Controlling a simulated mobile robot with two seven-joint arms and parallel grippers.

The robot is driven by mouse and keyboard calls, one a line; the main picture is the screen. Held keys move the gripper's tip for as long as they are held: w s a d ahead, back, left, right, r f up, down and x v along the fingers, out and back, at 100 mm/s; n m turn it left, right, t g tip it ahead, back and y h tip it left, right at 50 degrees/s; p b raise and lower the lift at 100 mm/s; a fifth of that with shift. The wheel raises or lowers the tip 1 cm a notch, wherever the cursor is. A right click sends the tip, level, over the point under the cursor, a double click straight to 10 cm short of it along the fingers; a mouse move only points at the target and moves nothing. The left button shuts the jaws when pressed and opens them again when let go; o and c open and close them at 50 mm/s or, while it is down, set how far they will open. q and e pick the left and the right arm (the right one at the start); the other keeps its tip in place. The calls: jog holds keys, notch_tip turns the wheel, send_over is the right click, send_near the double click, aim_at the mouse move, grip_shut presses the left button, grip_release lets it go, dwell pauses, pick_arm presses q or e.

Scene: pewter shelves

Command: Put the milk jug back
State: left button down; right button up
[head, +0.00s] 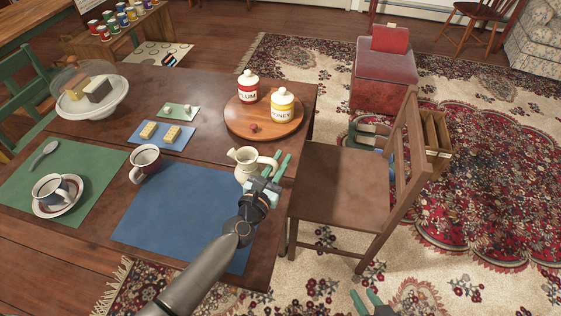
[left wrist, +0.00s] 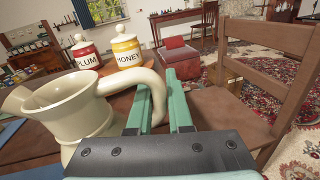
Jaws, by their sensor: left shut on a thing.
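The cream milk jug (head: 245,161) is near the right edge of the table, by the far right corner of the blue placemat (head: 187,215). Its spout points left and its handle points right. My left gripper (head: 274,172) is shut on the jug's handle. In the left wrist view the jug (left wrist: 75,115) is upright, with its handle passing between the green fingers (left wrist: 161,107). I cannot tell whether its base touches the table. My right gripper (head: 367,301) is at the bottom edge, with its fingers apart and empty, away from the table.
A round wooden board (head: 236,123) holds the PLUM jar (head: 247,88) and HONEY jar (head: 282,104) behind the jug. A wooden chair (head: 345,195) stands close on the right.

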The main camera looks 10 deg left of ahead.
pick_arm(q)
jog(key=shift+f, duration=0.1)
jog(key=c, duration=0.8)
grip_release()
jog(key=shift+c, duration=0.2)
jog(key=shift+r, duration=0.25)
jog(key=v, duration=1.2)
jog(key=shift+f+b, duration=0.15)
jog(key=shift+b, duration=0.15)
